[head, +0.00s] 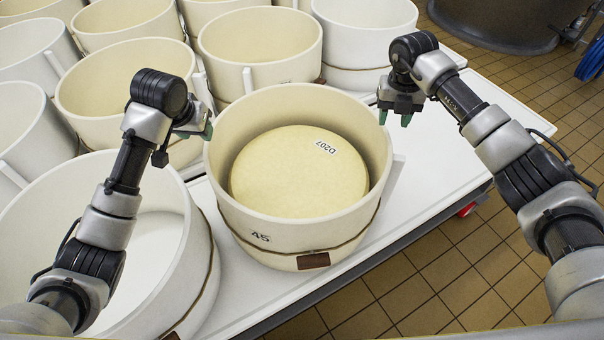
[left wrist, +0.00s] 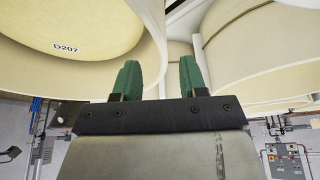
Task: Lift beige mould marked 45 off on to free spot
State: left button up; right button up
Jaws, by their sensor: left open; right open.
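The beige mould marked 45 (head: 300,235) stands upright on the white table in the middle of the head view. A round yellow cheese labelled D207 (head: 285,185) lies inside it. The mould's rim and the cheese (left wrist: 85,25) also show at the upper left of the left wrist view. My left gripper (head: 208,130) is at the mould's left rim, open; its green fingers (left wrist: 157,80) show apart and hold nothing. My right gripper (head: 394,117) is open and empty, just beyond the mould's right rim. I cannot tell whether either one touches the mould.
Several other moulds crowd the left and back, including a large white one (head: 150,270) at front left and a cream one (head: 258,45) behind. The white table (head: 440,160) is bare to the right of the mould. Tiled floor (head: 440,290) lies beyond its edge.

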aim_at(209, 144)
pick_arm(q)
jog(key=x, duration=0.9)
jog(key=shift+f, duration=0.15)
pick_arm(e)
notch_tip(209, 144, down, 9)
jog(key=shift+f, duration=0.1)
pick_arm(q)
grip_shut()
pick_arm(e)
grip_shut()
dwell(0.3)
pick_arm(q)
jog(key=shift+w+r, duration=0.15)
jog(key=shift+r, duration=0.05)
pick_arm(e)
jog(key=shift+w+r, duration=0.1)
jog(key=shift+r, duration=0.1)
